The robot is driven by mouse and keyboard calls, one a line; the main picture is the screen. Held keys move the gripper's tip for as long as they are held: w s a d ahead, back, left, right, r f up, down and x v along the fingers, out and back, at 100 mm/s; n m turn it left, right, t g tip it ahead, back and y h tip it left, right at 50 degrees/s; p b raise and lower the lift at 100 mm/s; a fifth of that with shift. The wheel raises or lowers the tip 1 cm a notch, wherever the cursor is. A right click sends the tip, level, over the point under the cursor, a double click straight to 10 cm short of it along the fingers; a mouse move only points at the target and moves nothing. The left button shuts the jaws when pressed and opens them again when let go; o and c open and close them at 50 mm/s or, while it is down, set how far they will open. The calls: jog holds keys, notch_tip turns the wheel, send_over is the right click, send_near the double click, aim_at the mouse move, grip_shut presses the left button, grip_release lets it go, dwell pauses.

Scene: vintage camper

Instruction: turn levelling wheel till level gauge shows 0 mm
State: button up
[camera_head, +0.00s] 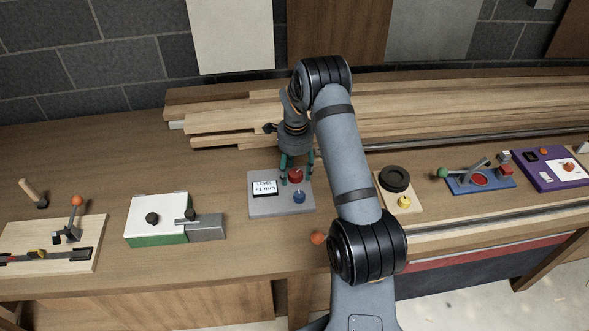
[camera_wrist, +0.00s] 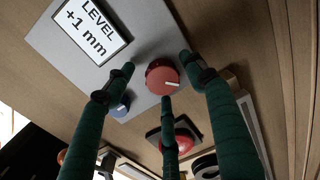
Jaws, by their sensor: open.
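The level gauge (camera_head: 265,188) is a white display on a grey panel (camera_head: 262,208). It reads "LEVEL +1 mm", and the same reading shows in the wrist view (camera_wrist: 90,27). Beside it is a red round knob (camera_wrist: 158,78) with a white pointer line. A smaller blue knob (camera_head: 299,197) sits in front of the red one. No label shows which knob is the levelling wheel. My gripper (camera_head: 297,173) is open, its three green fingers spread around the red knob. In the wrist view gaps show between fingertips and knob; contact cannot be told.
A green-and-white box (camera_head: 157,221) stands left of the panel. A board with a black ring (camera_head: 395,179) and yellow knob stands right, beyond my arm. An orange ball (camera_head: 318,238) is near the bench's front edge. Stacked planks (camera_head: 220,106) lie behind.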

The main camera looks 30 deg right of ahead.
jog(key=shift+f, duration=0.2)
jog(key=shift+c, duration=0.9)
jog(key=c, duration=0.9)
jog(key=shift+c, duration=0.2)
jog(key=shift+w+n+b, duration=0.1)
jog(key=shift+n+b, duration=0.3)
jog(key=shift+b, duration=0.1)
